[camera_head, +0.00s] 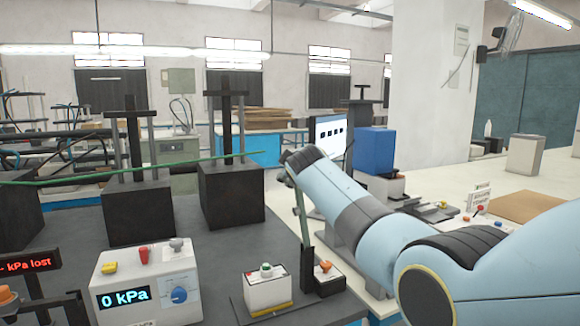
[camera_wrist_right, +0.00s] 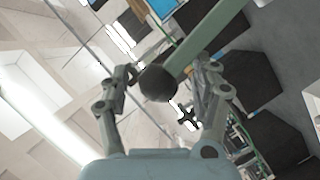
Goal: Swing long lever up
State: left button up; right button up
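A long grey-green lever (camera_head: 301,217) rises from a dark bracket (camera_head: 309,268) near the table's right edge. It stands close to upright, its top tilted left. Its upper end meets the outline of my right arm's end. In the right wrist view the lever (camera_wrist_right: 208,38) runs to the upper right from a round black knob (camera_wrist_right: 157,83). My right gripper (camera_wrist_right: 166,70) has its fingers spread on either side of the knob, with a gap visible on the right. I cannot tell whether the left finger touches it. My left gripper is not in view.
Black blocks (camera_head: 232,195) stand behind. A long green rod (camera_head: 140,168) crosses at left.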

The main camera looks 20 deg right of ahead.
jog(key=shift+s+d+f, duration=0.1)
jog(key=shift+d+f, duration=0.05)
jog(key=shift+d, duration=0.1)
jog(key=shift+s, duration=0.1)
jog(key=shift+s+a, duration=0.1)
jog(key=shift+s, duration=0.15)
jog(key=v, duration=1.1)
jog(key=shift+a+r, duration=0.25)
jog(key=shift+r, duration=0.05)
